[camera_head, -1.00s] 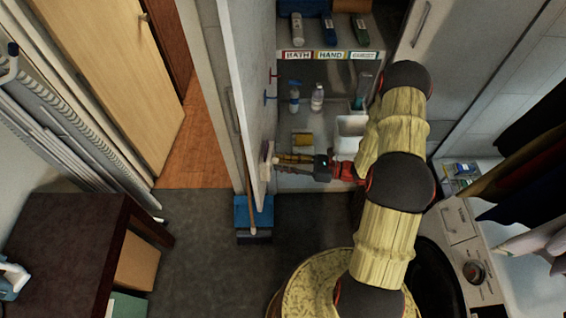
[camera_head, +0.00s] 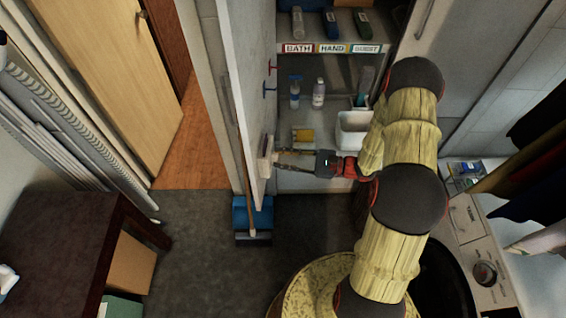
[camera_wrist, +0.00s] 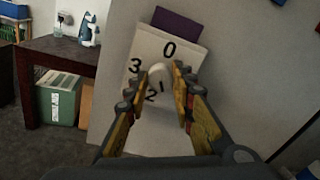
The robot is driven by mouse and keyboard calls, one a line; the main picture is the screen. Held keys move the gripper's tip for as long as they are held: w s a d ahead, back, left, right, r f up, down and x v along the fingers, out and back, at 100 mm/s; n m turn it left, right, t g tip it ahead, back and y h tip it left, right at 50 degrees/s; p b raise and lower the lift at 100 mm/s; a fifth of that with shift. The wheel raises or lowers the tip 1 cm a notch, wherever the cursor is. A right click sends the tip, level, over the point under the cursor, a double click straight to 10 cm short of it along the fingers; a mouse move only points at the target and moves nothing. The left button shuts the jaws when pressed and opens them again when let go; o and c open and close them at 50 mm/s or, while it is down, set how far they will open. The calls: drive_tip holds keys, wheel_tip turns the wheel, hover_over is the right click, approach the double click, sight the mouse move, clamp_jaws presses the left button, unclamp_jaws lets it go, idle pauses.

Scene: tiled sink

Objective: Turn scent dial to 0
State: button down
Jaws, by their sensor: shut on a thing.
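The scent dial is a pale knob (camera_wrist: 157,73) on a white box (camera_wrist: 160,46) with the numbers 0, 1, 2 and 3 printed around it. In the wrist view the 0 is above and right of the knob, 3 is to the left, and 2 and 1 are below. The box also shows edge-on on the open door in the head view (camera_head: 264,158). My gripper (camera_wrist: 163,78) has its yellow fingers on either side of the knob, shut on it; it reaches in from the right in the head view (camera_head: 280,161). I cannot tell which number the knob points to.
The grey cabinet door (camera_head: 240,100) stands open. Bottles (camera_head: 318,93) and a white bin (camera_head: 352,130) are in the cabinet behind my arm. A blue dustpan (camera_head: 253,214) is below the door, and a dark table (camera_head: 70,240) stands at the left with open floor between.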

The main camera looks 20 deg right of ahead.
drive_tip(key=shift+f+n+g+b, duration=0.1)
drive_tip(key=shift+n+g+b, duration=0.1)
drive_tip(key=shift+n+b, duration=7.3)
drive_tip(key=shift+f+n+g+b, duration=0.1)
drive_tip(key=shift+n+g+b, duration=0.1)
drive_tip(key=shift+n+b, duration=7.25)
drive_tip(key=c, duration=1.5)
unclamp_jaws()
drive_tip(key=shift+r, duration=0.1)
